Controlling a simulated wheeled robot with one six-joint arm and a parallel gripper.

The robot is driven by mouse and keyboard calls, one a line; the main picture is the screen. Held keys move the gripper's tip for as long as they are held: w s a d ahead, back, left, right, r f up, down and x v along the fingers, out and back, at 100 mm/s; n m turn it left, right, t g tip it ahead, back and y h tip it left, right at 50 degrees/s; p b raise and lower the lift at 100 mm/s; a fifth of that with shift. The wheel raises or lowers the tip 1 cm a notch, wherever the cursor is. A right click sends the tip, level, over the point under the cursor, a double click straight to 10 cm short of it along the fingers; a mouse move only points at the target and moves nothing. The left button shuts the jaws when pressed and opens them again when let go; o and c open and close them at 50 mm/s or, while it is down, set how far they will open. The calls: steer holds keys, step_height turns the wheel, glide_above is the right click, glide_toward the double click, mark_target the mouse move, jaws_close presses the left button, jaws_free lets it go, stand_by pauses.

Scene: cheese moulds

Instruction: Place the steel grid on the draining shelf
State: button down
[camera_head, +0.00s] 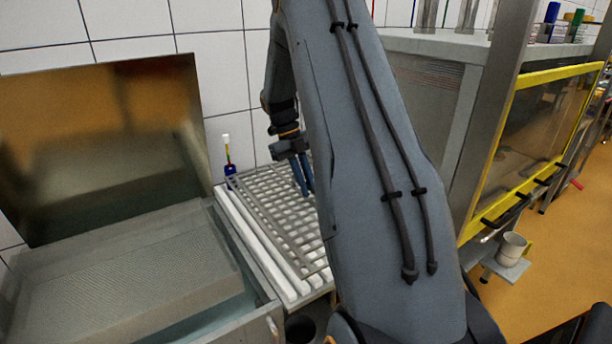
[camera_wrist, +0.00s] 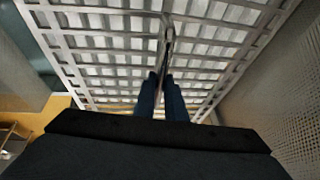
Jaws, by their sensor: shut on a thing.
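The steel grid (camera_head: 270,208) is a flat grey lattice. In the head view it lies over the draining shelf (camera_head: 256,252), whose white slats show along its left side and through its openings. I cannot tell whether the grid rests on the slats or hangs just above them. My gripper (camera_head: 303,176) points down at the grid's right part and is shut on one of its bars. In the wrist view the dark blue fingers (camera_wrist: 161,88) meet at a bar of the grid (camera_wrist: 60,42). My arm hides the grid's right edge in the head view.
A steel basin (camera_head: 262,318) with a perforated block (camera_head: 130,285) stands left of the shelf. A small blue bottle (camera_head: 230,170) stands at the shelf's back corner. A yellow-framed cabinet (camera_head: 535,150) is at right.

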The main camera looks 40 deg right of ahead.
steer(key=shift+f+p, duration=0.65)
steer(key=shift+f, duration=1.6)
steer(key=c, duration=1.8)
jaws_free()
steer(key=shift+f, duration=0.1)
steer(key=b+v, duration=0.4)
steer(key=v, duration=0.8)
